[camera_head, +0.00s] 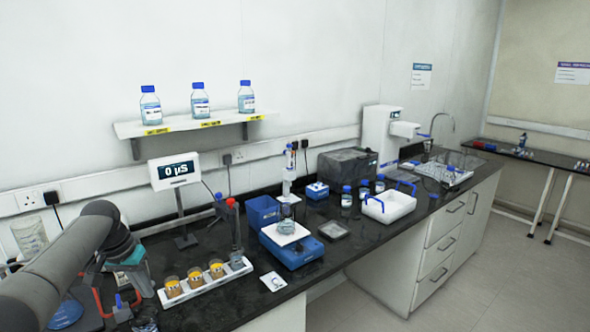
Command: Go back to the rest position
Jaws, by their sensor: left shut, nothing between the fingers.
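My left arm comes in from the left edge and bends down over the near left end of the dark bench (345,215). My left gripper (147,292) points down beside the left end of a white rack (206,283) that holds several amber-filled jars. It is shut, with nothing seen in it; its fingertips are small and hard to make out. My right gripper is not in view.
A display (174,171) reading "0 µS" stands behind the rack. A blue stirrer (291,250) carries a white plate and vessel. A white carrier (389,207) with blue handles stands farther right. Bottles (151,106) stand on a wall shelf (188,124). Open floor lies at right.

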